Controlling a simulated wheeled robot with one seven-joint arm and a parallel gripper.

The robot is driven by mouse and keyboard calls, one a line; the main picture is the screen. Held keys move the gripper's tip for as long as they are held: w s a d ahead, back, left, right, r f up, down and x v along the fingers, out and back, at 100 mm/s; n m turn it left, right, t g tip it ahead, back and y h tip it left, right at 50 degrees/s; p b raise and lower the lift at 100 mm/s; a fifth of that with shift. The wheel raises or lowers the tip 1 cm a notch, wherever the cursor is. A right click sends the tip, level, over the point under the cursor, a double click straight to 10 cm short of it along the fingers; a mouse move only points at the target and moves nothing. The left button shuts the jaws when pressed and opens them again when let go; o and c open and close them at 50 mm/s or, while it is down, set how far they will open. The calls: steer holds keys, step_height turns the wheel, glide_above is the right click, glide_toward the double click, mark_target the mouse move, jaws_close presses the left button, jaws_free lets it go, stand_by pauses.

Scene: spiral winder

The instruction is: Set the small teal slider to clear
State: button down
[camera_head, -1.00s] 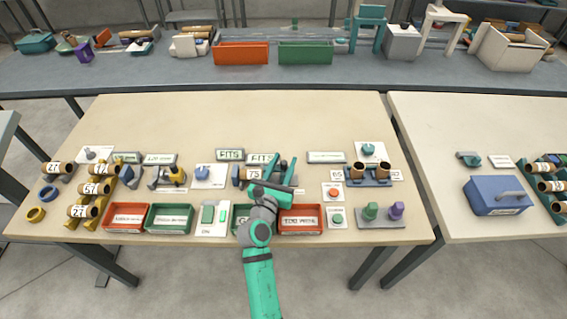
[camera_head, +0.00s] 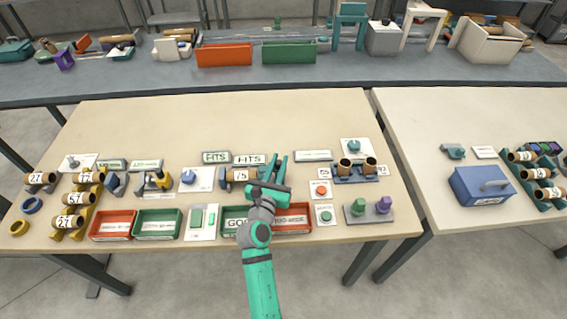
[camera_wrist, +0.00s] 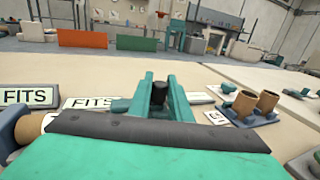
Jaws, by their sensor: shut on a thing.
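My gripper (camera_head: 274,168) is above the middle of the table, just right of a brown roll marked 75 (camera_head: 240,175). In the wrist view my gripper's teal fingers (camera_wrist: 158,98) are closed around a dark upright knob (camera_wrist: 160,90). I take this knob for the grip of the small teal slider. A small teal piece (camera_wrist: 119,105) shows just left of the fingers. The rest of the slider and any clear mark are hidden behind my fingers and wrist.
Two FITS signs (camera_head: 216,157) stand behind the roll. Red (camera_head: 112,225) and green (camera_head: 158,224) bins line the front edge. A stand with two upright brown tubes (camera_head: 357,172) is to the right. The table's back half is bare.

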steer(key=shift+d, duration=0.35)
steer(key=c, duration=1.6)
jaws_free()
steer(key=shift+d, duration=0.15)
steer(key=shift+a, duration=0.2)
steer(key=shift+s, duration=0.25)
steer(key=v, duration=1)
steer(key=shift+s, duration=0.2)
steer(key=shift+w, duration=0.1)
